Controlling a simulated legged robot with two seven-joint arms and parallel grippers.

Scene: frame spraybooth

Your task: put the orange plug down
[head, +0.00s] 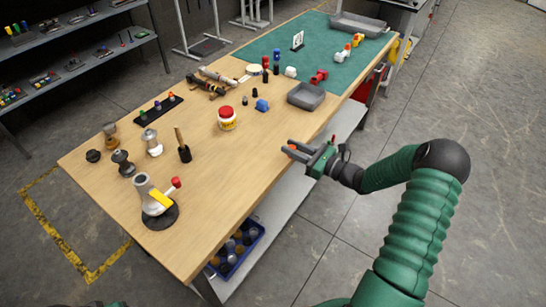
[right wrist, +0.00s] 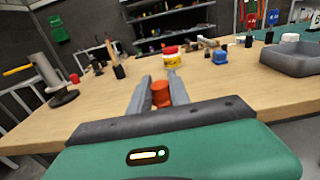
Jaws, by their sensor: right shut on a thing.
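My right gripper (head: 290,150) is shut on the orange plug (right wrist: 161,95), which sits between its two grey fingers in the right wrist view. In the head view only a small bit of orange (head: 292,146) shows at the fingertips. The fingers reach in over the right long edge of the wooden table (head: 240,165). I cannot tell how far the plug is above the top. My left gripper is not in view.
The tabletop around the fingertips is bare. A grey tray (head: 306,96) lies farther back, near a blue piece (head: 262,105). A yellow-and-white jar with a red lid (head: 227,119) stands to the left. A lever press (head: 155,203) stands at the near end.

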